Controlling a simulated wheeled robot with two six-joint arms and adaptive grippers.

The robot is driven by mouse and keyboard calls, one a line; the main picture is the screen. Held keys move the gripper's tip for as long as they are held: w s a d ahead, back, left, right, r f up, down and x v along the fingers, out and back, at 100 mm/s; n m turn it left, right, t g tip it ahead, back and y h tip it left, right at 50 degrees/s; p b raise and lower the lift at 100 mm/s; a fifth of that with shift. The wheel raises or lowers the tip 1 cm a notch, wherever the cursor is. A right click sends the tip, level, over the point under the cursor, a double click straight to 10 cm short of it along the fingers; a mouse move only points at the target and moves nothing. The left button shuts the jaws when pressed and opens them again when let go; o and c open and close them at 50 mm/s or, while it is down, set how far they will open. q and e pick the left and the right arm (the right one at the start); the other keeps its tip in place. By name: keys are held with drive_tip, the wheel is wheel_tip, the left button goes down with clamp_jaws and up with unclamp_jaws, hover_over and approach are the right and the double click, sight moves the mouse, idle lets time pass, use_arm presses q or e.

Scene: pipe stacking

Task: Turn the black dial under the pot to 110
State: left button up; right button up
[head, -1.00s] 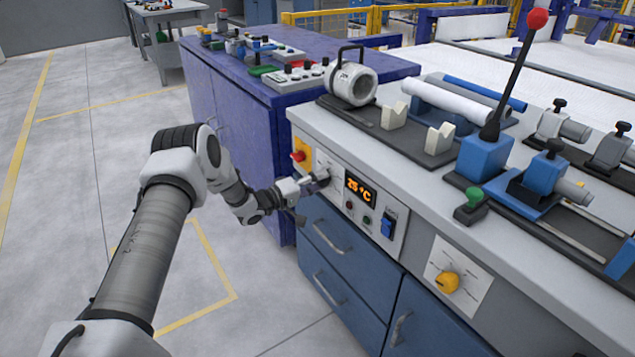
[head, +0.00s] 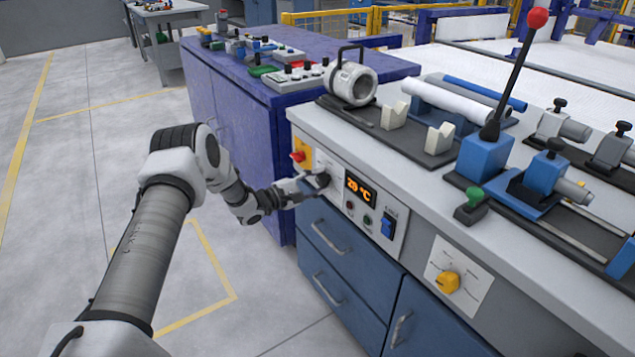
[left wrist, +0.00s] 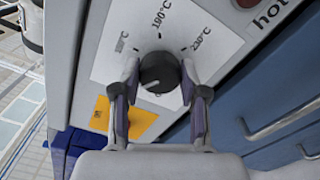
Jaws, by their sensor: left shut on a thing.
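The black dial (left wrist: 160,72) sits on a white scale plate on the bench's front panel; it also shows small in the head view (head: 323,180). My left gripper (left wrist: 160,78) has one finger on each side of the dial and is shut on it. The dial's light mark points to the lower left in the wrist view. The orange display (head: 360,191) seems to read 20 °C. The grey pot (head: 352,83) with a black handle stands on the bench above. My right gripper is not in view.
A red knob on a yellow plate (head: 299,156) is close to the left of the dial. The floor at left is clear.

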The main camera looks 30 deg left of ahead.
use_arm(q)
drive_tip(key=shift+w+r+n, duration=0.1)
drive_tip(key=shift+r+n, duration=0.1)
drive_tip(key=shift+n, duration=0.1)
drive_tip(key=o, duration=1)
drive_tip(key=shift+o, duration=0.7)
drive_tip(key=shift+f, duration=0.15)
drive_tip(key=v, duration=1.2)
drive_tip(key=shift+f, duration=0.1)
